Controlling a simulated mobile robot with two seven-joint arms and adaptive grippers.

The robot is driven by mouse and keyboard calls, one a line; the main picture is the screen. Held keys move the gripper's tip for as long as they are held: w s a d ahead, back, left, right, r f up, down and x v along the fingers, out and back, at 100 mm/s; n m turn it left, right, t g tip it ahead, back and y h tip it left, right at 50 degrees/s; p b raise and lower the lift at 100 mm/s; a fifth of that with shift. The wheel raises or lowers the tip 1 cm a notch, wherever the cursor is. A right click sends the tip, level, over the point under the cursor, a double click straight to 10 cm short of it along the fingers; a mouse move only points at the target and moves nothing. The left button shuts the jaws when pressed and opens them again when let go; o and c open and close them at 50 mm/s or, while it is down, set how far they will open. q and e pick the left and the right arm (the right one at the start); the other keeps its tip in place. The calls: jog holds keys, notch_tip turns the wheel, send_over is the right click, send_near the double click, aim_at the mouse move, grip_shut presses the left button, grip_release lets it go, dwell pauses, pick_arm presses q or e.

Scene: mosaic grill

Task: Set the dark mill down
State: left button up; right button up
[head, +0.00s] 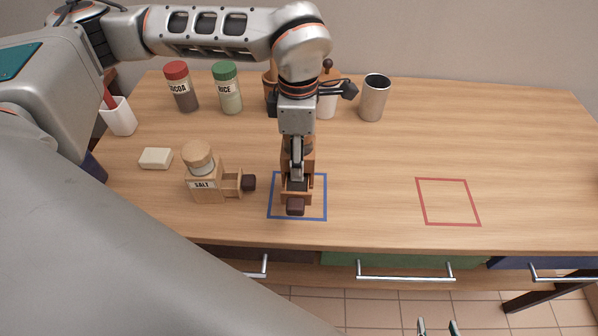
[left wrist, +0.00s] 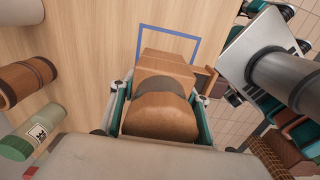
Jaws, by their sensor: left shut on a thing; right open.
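The dark mill (head: 296,188) is brown wood with a dark knob on its front drawer. It is upright at the blue square outline (head: 325,198) on the table. I cannot tell whether its base touches the wood. My left gripper (head: 297,160) comes from above and is shut on its upper body. In the left wrist view the mill (left wrist: 160,112) sits between the two fingers, with the blue outline (left wrist: 168,37) beyond it. My right gripper (head: 437,328) is open and empty at the bottom edge, in front of the table; only its tips show.
A light wooden SALT mill (head: 205,180) with a dark-knobbed drawer stands left of the dark mill. A red square outline (head: 449,202) to the right is empty. Cocoa jar (head: 181,88), green-lidded jar (head: 228,90) and metal cup (head: 374,97) stand at the back. The right side is clear.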

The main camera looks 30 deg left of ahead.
pick_arm(q)
jog(key=shift+f, duration=2.75)
jog(key=shift+f+b, duration=0.15)
jog(key=shift+b, duration=0.15)
jog(key=o, duration=1.4)
jog(key=shift+c, duration=0.2)
notch_tip(320, 180, up, 11)
jog(key=shift+r+p, duration=0.2)
jog(key=shift+p, duration=0.45)
jog(key=shift+r, duration=0.45)
